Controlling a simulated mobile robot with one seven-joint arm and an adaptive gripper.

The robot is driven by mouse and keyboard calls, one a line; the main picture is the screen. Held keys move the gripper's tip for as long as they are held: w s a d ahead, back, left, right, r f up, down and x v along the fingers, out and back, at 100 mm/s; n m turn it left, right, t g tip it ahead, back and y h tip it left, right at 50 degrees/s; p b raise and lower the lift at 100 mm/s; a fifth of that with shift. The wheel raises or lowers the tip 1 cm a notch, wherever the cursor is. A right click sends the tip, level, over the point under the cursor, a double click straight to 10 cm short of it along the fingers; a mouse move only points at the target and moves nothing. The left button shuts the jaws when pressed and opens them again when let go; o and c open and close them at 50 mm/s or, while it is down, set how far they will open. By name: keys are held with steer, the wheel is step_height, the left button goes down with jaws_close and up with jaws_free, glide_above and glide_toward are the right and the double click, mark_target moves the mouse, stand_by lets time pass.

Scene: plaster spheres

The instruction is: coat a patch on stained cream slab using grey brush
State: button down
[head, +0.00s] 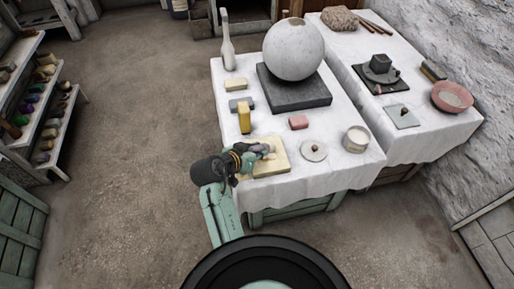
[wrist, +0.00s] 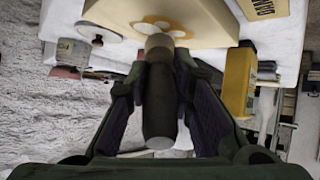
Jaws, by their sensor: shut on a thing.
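The cream slab (head: 279,166) lies flat near the front left corner of the white-clothed table. In the wrist view the slab (wrist: 115,14) fills the top, with a yellow-brown and whitish stain (wrist: 180,25) on it. My gripper (head: 247,158) is low over the slab's left part and hides some of it. In the wrist view its fingers are shut on the dark handle of the grey brush (wrist: 159,112).
A yellow upright container (head: 244,118) stands just behind the slab. A pink block (head: 298,122), a white lid-like disc (head: 314,152) and an open tub (head: 356,139) are to the right. A large plaster sphere (head: 293,48) rests on a dark slab (head: 290,96) behind.

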steer(key=shift+s+d, duration=0.2)
steer(key=shift+s, duration=0.45)
steer(key=shift+w+a, duration=0.25)
steer(key=shift+w, duration=0.5)
steer(key=shift+w+a, duration=0.2)
steer(key=shift+w, duration=0.5)
steer(key=shift+f, duration=0.1)
steer(key=shift+s+d+r+p, duration=0.25)
steer(key=shift+s+r+p, duration=0.55)
steer(key=shift+p, duration=0.1)
steer(key=shift+f, duration=0.1)
steer(key=shift+s+a+f+b, duration=0.15)
steer(key=shift+s+a+f, duration=0.15)
steer(key=shift+s, duration=0.25)
steer(key=shift+s+a+f+b, duration=0.1)
steer(key=shift+s+a+f, duration=0.2)
steer(key=shift+s, duration=0.2)
steer(key=shift+s+a+f+b, duration=0.2)
steer(key=shift+s+a, duration=0.1)
steer(key=shift+s, duration=0.25)
